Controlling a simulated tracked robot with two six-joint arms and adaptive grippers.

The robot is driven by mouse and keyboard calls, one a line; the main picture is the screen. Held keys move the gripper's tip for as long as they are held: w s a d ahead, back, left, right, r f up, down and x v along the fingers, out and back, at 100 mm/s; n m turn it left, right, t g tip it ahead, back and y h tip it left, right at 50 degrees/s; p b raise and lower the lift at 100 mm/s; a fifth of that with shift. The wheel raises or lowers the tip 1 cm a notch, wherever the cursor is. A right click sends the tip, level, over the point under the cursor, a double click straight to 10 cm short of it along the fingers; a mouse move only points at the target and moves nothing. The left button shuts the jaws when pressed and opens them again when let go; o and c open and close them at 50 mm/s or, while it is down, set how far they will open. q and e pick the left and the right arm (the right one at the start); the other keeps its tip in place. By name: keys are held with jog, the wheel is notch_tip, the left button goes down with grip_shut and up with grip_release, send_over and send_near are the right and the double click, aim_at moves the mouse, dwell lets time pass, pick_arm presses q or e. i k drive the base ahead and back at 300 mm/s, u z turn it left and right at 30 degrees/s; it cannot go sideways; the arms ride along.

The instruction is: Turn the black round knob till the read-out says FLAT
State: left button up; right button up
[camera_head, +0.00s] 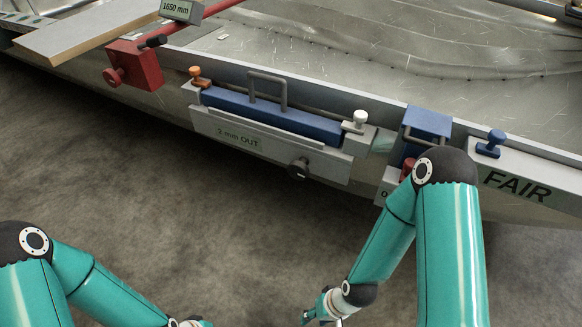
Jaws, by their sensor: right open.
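The black round knob (298,168) sticks out from the lower right front of a grey fixture (325,166) on the hull's edge. The fixture's green read-out (238,137) says "2 mm OUT". My right gripper (322,318) is at the bottom edge, well below the knob and apart from it. It is open, and its tips are partly cut off by the frame.
The fixture carries a blue bar (270,117) with a grey handle, an orange knob (195,72) and a white knob (360,118). A red clamp (135,65) is at left. A blue block (428,121) and "FAIR" plate (520,186) are at right. The floor before the fixture is clear.

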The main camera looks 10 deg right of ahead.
aim_at(298, 170)
jog(key=u, duration=0.85)
jog(key=k, duration=0.4)
jog(key=z, duration=0.45)
